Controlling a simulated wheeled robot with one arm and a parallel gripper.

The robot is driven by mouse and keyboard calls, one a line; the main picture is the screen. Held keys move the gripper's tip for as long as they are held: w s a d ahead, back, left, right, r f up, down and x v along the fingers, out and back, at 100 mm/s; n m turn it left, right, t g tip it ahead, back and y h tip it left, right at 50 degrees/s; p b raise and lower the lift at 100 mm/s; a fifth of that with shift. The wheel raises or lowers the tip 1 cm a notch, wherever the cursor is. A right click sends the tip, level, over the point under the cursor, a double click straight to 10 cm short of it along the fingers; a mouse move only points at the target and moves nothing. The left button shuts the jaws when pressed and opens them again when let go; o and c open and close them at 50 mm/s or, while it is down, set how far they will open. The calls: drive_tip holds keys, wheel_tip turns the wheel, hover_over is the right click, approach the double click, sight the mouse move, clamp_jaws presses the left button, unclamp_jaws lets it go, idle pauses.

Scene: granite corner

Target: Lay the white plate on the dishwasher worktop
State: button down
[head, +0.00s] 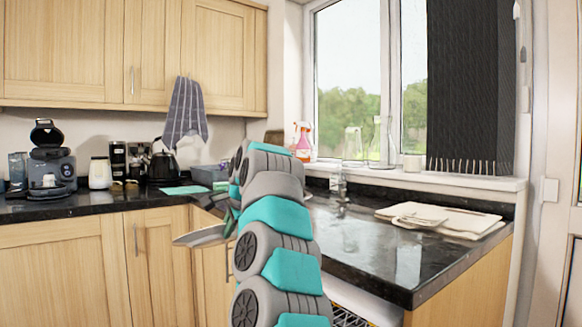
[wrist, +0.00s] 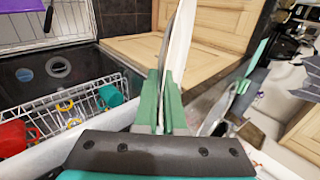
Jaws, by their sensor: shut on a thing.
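My gripper (wrist: 165,100) is shut on the white plate (wrist: 180,45), which stands edge-on between the green fingers in the wrist view. In the head view the plate (head: 198,238) shows left of my arm, in front of the wooden cabinet doors and below counter height. My arm hides part of the plate and most of the gripper. The dishwasher worktop (head: 365,250) is the dark, glossy granite counter on the right, apart from the plate.
A pulled-out dish rack (wrist: 85,108) holds a red mug (wrist: 14,136) and a teal mug (wrist: 111,96). The worktop's front middle is clear. Bottles (head: 303,140) stand on the windowsill.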

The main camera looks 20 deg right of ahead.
drive_tip(key=shift+w+a+r+m+t+h, duration=0.1)
drive_tip(key=shift+r+m+t+h, duration=0.3)
drive_tip(key=shift+r, duration=1.05)
drive_tip(key=shift+r, duration=0.1)
drive_tip(key=shift+d+r+m+h, duration=0.3)
drive_tip(key=shift+d+r+m, duration=0.1)
drive_tip(key=shift+r, duration=0.25)
drive_tip(key=shift+w+d+r, duration=0.25)
drive_tip(key=shift+d+r, duration=0.05)
drive_tip(key=shift+d, duration=0.2)
drive_tip(key=shift+d+m, duration=0.1)
drive_tip(key=shift+m, duration=0.2)
drive_tip(key=shift+w+d+r, duration=0.1)
drive_tip(key=shift+d+r, duration=0.05)
drive_tip(key=shift+d, duration=0.05)
